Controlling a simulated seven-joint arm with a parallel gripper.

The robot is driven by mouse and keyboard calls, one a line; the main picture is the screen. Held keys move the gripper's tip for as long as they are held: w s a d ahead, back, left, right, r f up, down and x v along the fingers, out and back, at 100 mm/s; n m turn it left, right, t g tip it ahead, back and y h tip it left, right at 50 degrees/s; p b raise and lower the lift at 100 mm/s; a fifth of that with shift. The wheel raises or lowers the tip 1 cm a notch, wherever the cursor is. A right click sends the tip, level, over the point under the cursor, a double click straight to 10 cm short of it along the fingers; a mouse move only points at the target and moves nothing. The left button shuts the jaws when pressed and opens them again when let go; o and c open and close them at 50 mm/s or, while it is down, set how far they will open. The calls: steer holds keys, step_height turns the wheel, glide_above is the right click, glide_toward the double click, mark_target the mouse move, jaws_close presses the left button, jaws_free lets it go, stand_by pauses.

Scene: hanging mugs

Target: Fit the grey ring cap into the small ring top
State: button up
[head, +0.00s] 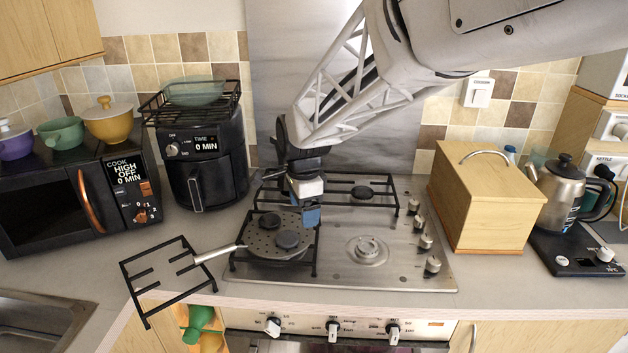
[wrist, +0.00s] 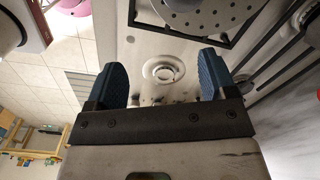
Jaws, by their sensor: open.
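A round burner (head: 367,250) with a small raised ring top shows on the right front of the steel hob. It also shows in the wrist view (wrist: 163,71), framed between my fingers. My gripper (head: 311,214) is above the hob, just behind and right of these caps. Its blue fingers (wrist: 161,72) are apart with nothing between them.
The perforated plate (head: 262,243) has a handle pointing left. A loose black grate (head: 160,272) lies on the left worktop. An air fryer (head: 203,160) stands back left, a wooden bread box (head: 480,205) right. Hob knobs (head: 425,242) line the right side.

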steer(key=m, duration=0.2)
glide_above(285, 237)
step_height(285, 237, down, 2)
steer(key=shift+f, duration=0.25)
steer(key=shift+f, duration=0.1)
steer(key=shift+d+f, duration=0.1)
steer(key=shift+f, duration=1.1)
steer(key=shift+f, duration=0.1)
steer(key=shift+f, duration=2.5)
steer(key=c, duration=0.7)
